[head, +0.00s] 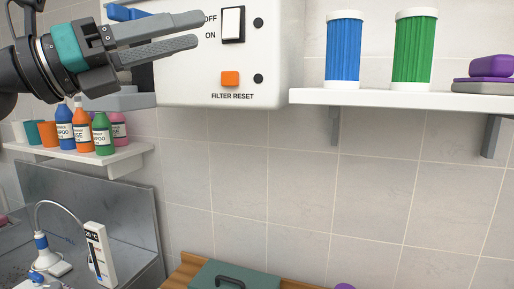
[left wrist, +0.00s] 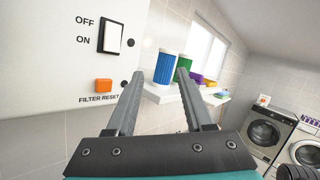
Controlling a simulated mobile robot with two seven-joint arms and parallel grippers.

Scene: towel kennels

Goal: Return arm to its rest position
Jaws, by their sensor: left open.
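My left gripper (head: 201,30) is at the upper left in the head view, raised in front of a white wall unit (head: 185,78). Its two grey fingers point right, apart and empty, just left of the white rocker switch (head: 232,23) marked OFF and ON. In the left wrist view the fingers (left wrist: 166,85) are spread with nothing between them, and the switch (left wrist: 112,38) is left of them. An orange FILTER RESET button (head: 231,78) sits below the switch. I cannot tell whether the fingers touch the unit. My right gripper is in neither view.
A shelf (head: 375,98) holds a blue filter (head: 343,50) and a green filter (head: 413,50). A lower shelf (head: 85,153) holds several bottles. A metal tub (head: 130,225) and a green box (head: 235,277) are below. Washing machines (left wrist: 268,130) stand at the right. The tiled wall between is bare.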

